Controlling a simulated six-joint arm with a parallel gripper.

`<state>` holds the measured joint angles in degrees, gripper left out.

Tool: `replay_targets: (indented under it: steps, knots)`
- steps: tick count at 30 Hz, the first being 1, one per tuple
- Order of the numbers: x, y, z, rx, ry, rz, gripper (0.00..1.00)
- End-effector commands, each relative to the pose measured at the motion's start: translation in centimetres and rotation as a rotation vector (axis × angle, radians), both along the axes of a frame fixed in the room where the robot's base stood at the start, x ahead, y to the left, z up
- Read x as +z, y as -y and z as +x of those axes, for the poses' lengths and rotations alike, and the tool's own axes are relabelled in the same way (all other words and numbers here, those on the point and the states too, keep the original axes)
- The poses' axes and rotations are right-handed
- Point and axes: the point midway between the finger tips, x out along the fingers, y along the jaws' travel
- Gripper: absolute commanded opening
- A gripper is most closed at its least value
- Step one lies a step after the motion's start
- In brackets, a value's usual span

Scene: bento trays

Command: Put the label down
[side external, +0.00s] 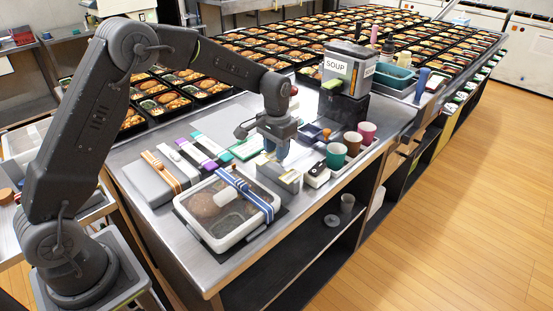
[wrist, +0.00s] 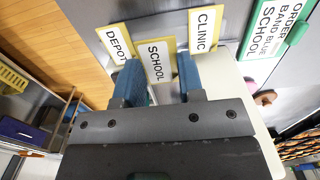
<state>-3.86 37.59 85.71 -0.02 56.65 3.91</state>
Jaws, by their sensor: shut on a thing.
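My gripper (side external: 279,150) points down over the grey label holder (side external: 284,180) in the side view. In the wrist view its two blue fingers (wrist: 158,78) are shut on the SCHOOL label (wrist: 157,60), a white card with a yellow border. The DEPOT label (wrist: 118,42) is left of it and the CLINIC label (wrist: 206,28) right of it. Whether the SCHOOL label touches the holder cannot be told. A lidded bento tray (side external: 190,222) with a blue-and-white band (side external: 250,195) and a small white patch on its lid stands to the left in the side view.
A green-edged card (wrist: 275,28) reads ORDER BAND BLUE SCHOOL. Orange, white and purple bands (side external: 160,170) lie on a grey block behind the tray. Cups (side external: 352,143), a soup dispenser (side external: 345,70) and a small white-and-black device (side external: 317,174) stand to the right.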

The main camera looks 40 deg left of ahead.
Motion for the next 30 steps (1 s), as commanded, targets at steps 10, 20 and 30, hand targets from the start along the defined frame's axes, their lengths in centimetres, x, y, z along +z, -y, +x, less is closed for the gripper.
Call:
replay_targets:
  steps: [10, 20, 30]
  knots:
    - [4.5, -6.9, -3.8, 0.006, 0.002, 0.001, 0.11]
    - [6.8, -9.8, -6.2, 0.001, 0.0, 0.001, 0.11]
    - [7.9, -6.8, -14.7, -0.001, 0.002, 0.002, 0.11]
